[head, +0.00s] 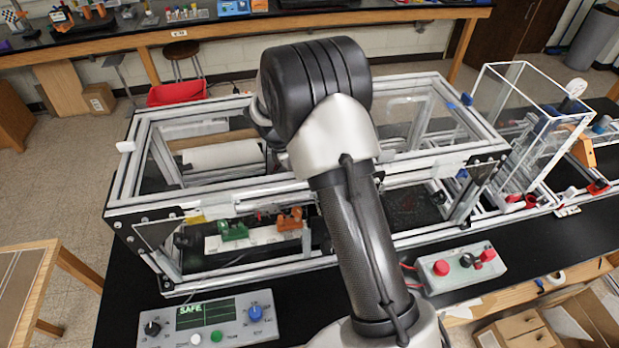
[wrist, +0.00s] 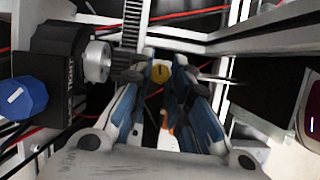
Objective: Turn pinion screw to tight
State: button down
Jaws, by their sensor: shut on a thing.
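In the wrist view, my gripper (wrist: 159,78) has its two blue-lined fingers on either side of a round yellow screw head (wrist: 160,73), which looks like the pinion screw. The head has a dark mark on its face, and the fingertips are at its left and right edges. A toothed rack (wrist: 131,22) runs just above and left of it. A black block (wrist: 62,62) at left carries a label that seems to read "TIGHT". In the head view my own arm hides the gripper and the screw.
Near the block are a blue knob (wrist: 24,98) and a silver knurled collar (wrist: 97,61), close to my left finger. Frame bars and red wires surround the fingers. In the head view, the aluminium frame (head: 160,203) stands on a black bench, with a control box (head: 215,320) in front.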

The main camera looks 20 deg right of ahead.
jog(key=shift+m, duration=0.4)
jog(key=shift+w+d+m+g+p, duration=0.15)
jog(key=shift+m+g+p, duration=0.5)
jog(key=shift+m, duration=0.55)
jog(key=shift+m+y+p, duration=0.4)
jog(key=shift+m+p, duration=0.05)
jog(key=shift+m, duration=0.95)
jog(key=shift+g, duration=0.25)
jog(key=c, duration=1.5)
grip_release()
